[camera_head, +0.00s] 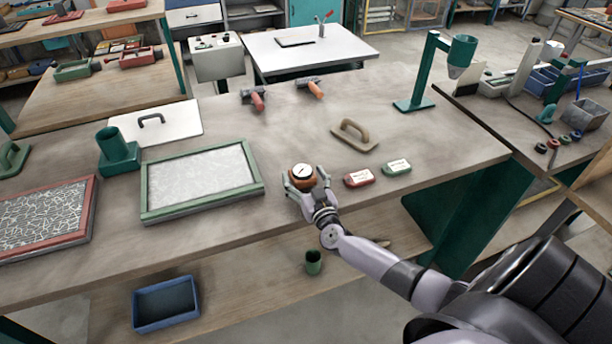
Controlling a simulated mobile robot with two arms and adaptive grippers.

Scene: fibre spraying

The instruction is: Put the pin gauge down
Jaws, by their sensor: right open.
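The pin gauge (301,169), a round orange-brown piece with a white dial face, is at the front part of the workbench, dial up. It appears to rest on the bench top, though its underside is hidden. My right gripper (302,183) is open, with its fingers on either side of the gauge. Whether a finger still touches it is too small to tell. My left gripper is not in view.
A green-framed tray (145,189) lies left of the gauge. A brown-handled float (354,134) and two hand tools (311,87) are farther back. The bench between is clear.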

